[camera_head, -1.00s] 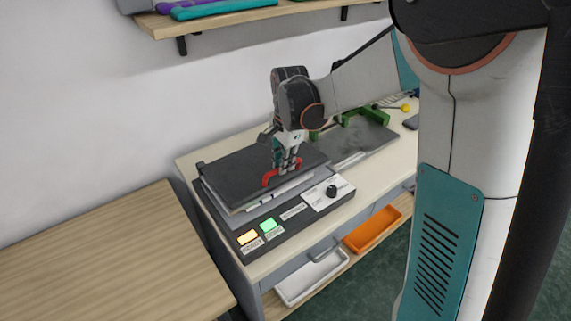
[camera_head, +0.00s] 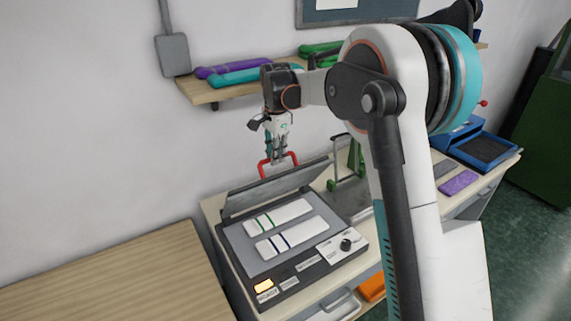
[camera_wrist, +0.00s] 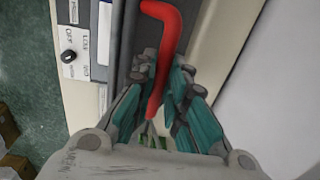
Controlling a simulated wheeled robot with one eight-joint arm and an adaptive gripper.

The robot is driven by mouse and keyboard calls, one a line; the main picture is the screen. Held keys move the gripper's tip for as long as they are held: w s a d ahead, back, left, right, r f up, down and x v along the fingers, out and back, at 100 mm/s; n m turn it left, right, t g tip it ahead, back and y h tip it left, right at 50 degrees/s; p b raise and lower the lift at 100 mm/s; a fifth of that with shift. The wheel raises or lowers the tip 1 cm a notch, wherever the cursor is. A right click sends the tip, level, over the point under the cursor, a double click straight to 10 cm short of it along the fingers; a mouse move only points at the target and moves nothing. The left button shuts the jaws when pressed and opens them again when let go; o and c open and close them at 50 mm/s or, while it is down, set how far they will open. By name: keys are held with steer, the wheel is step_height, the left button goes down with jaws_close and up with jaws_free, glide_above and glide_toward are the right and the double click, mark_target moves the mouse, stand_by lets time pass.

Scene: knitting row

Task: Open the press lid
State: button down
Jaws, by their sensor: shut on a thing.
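The press (camera_head: 330,272) sits on the bench with its dark lid (camera_head: 275,191) raised and tilted up along the back edge. Two white strips, one with green bands (camera_head: 268,218) and one with blue bands (camera_head: 285,240), lie exposed on its grey bed. My gripper (camera_head: 277,158) is above the lid, shut on the red handle (camera_head: 264,170). In the wrist view, the red handle (camera_wrist: 166,35) runs between the fingers of my gripper (camera_wrist: 163,88). The fingers partly hide the handle.
The press has a knob panel (camera_head: 343,246) and a lit yellow button (camera_head: 263,286) at the front. A wall shelf (camera_head: 205,92) with coloured items is behind my gripper. A wooden table (camera_head: 120,275) stands at left. A blue box (camera_head: 480,145) is at right.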

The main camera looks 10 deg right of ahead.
steer(key=shift+w+a+r+p, duration=0.1)
steer(key=shift+w+a+p, duration=0.2)
steer(key=shift+w, duration=0.65)
steer(key=shift+w+a+r+p, duration=0.1)
steer(key=shift+w+a, duration=0.3)
steer(key=shift+w, duration=0.55)
steer(key=c, duration=1.9)
jaws_free()
steer(key=o, duration=0.3)
steer(key=shift+w+f, duration=0.1)
steer(key=shift+w, duration=0.1)
step_height(320, 180, up, 12)
steer(key=shift+s, duration=0.35)
steer(key=shift+d, duration=0.1)
